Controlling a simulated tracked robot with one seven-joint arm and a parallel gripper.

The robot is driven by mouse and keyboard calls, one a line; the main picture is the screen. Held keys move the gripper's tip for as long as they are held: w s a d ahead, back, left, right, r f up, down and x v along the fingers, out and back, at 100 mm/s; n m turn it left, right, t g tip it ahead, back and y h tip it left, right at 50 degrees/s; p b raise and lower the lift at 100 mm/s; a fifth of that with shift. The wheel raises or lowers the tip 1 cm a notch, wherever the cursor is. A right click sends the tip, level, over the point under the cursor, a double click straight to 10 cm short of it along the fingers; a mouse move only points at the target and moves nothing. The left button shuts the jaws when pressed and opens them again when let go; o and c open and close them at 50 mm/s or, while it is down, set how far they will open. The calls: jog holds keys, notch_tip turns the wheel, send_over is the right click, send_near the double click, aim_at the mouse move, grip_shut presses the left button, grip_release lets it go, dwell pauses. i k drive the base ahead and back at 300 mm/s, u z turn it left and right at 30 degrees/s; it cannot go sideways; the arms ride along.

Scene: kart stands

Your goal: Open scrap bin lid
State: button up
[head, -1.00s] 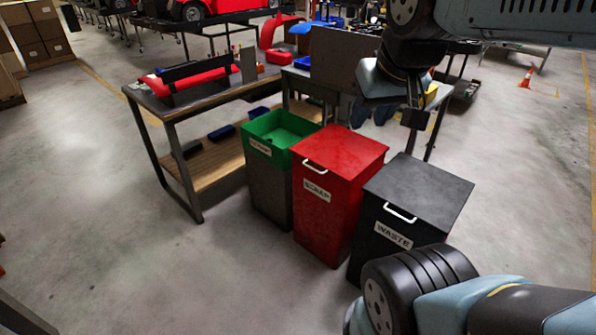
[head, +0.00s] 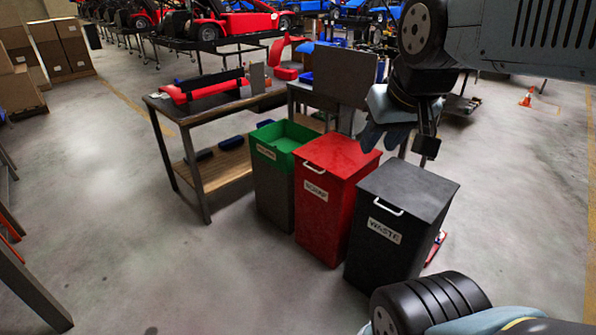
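The red scrap bin (head: 322,215) stands in the middle of the head view, with a white label on its front. Its flat red lid (head: 340,154) is shut, and a white handle (head: 314,167) sits at the lid's front edge. My gripper (head: 427,150) hangs from my folded arm at the upper right, pointing down. In the picture it is to the right of the red lid and above the black waste bin, apart from the handle. Its fingers are small and dark, so I cannot tell whether they are open. I see nothing in it.
A green-topped bin (head: 276,188) without a lid stands left of the scrap bin. The black waste bin (head: 388,262), lid shut, stands right of it. A workbench (head: 188,115) is behind to the left. The floor (head: 190,280) in front is clear; a table edge (head: 30,290) shows far left.

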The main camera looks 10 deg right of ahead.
aim_at(339, 155)
jog(key=z, duration=0.15)
jog(key=i, duration=0.9)
jog(key=u, duration=0.1)
